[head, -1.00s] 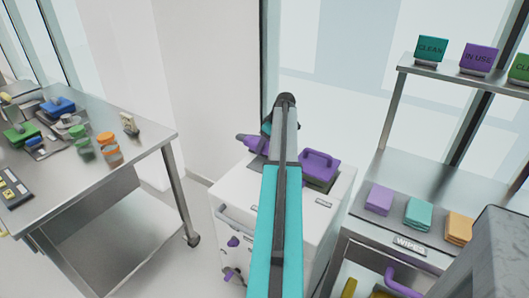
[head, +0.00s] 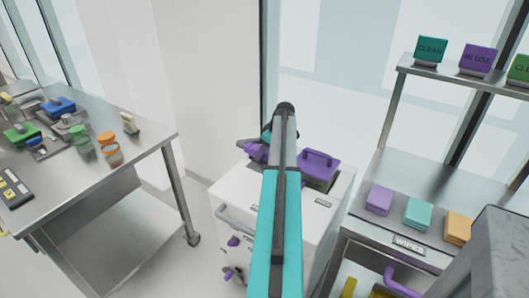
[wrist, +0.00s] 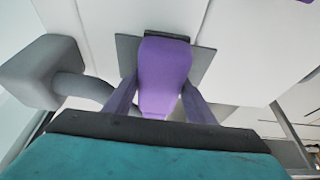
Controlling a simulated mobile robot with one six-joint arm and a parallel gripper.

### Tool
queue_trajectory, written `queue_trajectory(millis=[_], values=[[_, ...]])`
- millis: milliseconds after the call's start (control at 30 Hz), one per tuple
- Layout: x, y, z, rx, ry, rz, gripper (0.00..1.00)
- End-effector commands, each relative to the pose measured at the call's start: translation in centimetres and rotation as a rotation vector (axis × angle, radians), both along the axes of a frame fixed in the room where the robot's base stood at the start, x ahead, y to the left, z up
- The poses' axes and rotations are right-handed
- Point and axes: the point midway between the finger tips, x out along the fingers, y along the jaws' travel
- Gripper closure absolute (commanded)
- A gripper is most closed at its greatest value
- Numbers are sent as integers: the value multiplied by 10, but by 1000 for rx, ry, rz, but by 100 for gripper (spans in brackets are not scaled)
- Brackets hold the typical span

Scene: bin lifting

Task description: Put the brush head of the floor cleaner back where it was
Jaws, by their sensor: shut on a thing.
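My gripper (wrist: 160,95) is shut on a purple piece (wrist: 163,68) in the wrist view, with one dark purple finger on each side of it. A grey plate shows behind the piece; I take this piece to be the brush head. In the head view my teal arm hides most of the gripper. A purple shape (head: 256,152) shows just left of the arm, over the white cart (head: 232,183); I cannot tell whether it is the held piece or a finger. Whether the held piece touches the cart is hidden.
A purple-lidded box with a handle (head: 320,165) stands on the cart, right of my arm. A grey block with a curved tube (wrist: 40,70) is at the wrist view's left. A steel table (head: 95,195) stands left; a shelf with coloured wipes (head: 418,212) stands right.

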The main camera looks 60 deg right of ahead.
Motion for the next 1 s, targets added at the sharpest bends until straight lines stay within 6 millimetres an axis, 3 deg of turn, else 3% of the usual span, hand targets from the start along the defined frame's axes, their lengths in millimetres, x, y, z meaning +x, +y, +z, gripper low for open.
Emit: queue_trajectory(millis=[233,267,367,800,1000], values=[[0,0,-3,0,0,0,71],[0,0,-3,0,0,0,45],[0,0,-2,0,0,0,31],[-1,0,2,0,0,0,31],[-7,0,17,-2,-1,-1,31]])
